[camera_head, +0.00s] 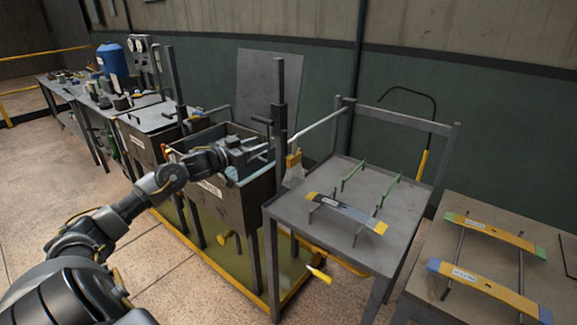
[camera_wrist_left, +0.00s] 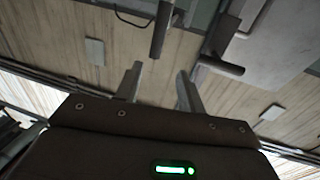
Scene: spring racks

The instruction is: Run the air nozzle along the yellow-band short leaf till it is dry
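A short grey leaf with yellow bands at its ends (camera_head: 345,211) lies across thin supports on the grey table. I cannot tell whether it is wet. My left gripper (camera_head: 264,149) is over the dark open tank, left of the leaf and well apart from it. In the left wrist view, its two fingers (camera_wrist_left: 158,88) stand apart with nothing between them. A black curved hose with a yellow end (camera_head: 422,165) hangs behind the table, and a yellow-and-white piece (camera_head: 318,273) shows below it. I cannot tell which is the air nozzle. My right gripper is not in view.
The tank (camera_head: 262,203) has a dark post (camera_head: 279,110) close to my left gripper. Two green rods (camera_head: 352,175) stand on the grey table (camera_head: 290,208). A rack at right holds a green-ended leaf (camera_head: 490,232) and a blue-ended leaf (camera_head: 485,285).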

